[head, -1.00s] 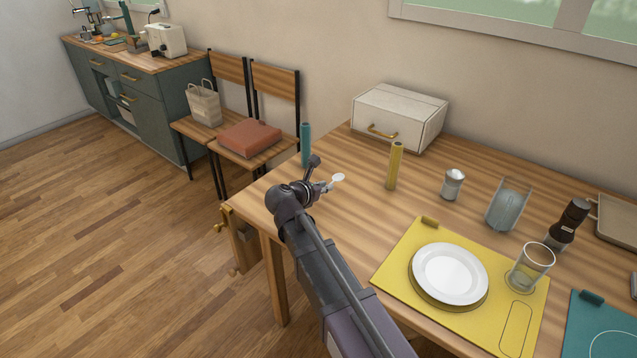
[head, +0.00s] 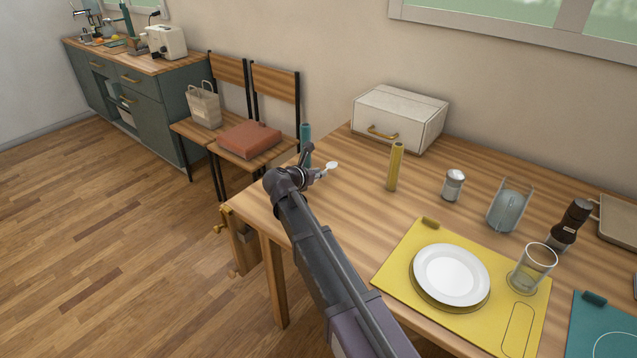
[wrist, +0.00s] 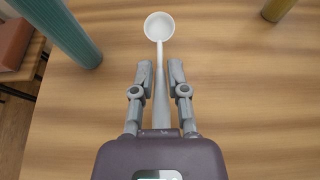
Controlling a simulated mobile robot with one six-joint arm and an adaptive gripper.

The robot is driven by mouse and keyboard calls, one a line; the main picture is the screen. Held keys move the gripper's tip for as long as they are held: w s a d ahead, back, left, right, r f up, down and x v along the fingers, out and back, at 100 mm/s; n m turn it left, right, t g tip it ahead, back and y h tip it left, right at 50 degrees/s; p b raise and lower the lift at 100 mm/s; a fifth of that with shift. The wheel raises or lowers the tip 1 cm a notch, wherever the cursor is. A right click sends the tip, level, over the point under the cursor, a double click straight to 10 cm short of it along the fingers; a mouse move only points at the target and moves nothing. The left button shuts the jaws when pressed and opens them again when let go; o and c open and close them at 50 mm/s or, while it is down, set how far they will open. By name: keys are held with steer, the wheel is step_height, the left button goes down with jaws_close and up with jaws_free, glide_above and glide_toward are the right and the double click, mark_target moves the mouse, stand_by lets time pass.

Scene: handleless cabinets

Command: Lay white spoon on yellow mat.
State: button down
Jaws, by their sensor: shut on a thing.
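The white spoon (wrist: 159,27) is in my gripper (wrist: 160,76), its handle between the two fingers and its bowl pointing forward past the fingertips. In the head view the gripper (head: 315,174) is at the table's far-left end, with the spoon's bowl (head: 331,166) to its right. The spoon looks raised over the table; its exact height is hard to tell. The yellow mat (head: 395,272) lies at the near right, well away from the gripper. It carries a white plate (head: 450,274), a clear glass (head: 533,268) and a bare rounded outline at its lower right.
A teal cylinder (head: 305,146) stands close behind the gripper. A yellow cylinder (head: 395,167), a shaker (head: 453,185), a glass holder (head: 508,208) and a dark mill (head: 569,226) stand beyond the mat. A white drawer box (head: 400,117) is at the back. Table between gripper and mat is clear.

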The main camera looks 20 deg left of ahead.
steer(key=shift+f+b, duration=1.6)
steer(key=shift+f, duration=0.1)
steer(key=shift+f, duration=0.15)
steer(key=c, duration=0.6)
jaws_free()
steer(key=shift+c, duration=0.2)
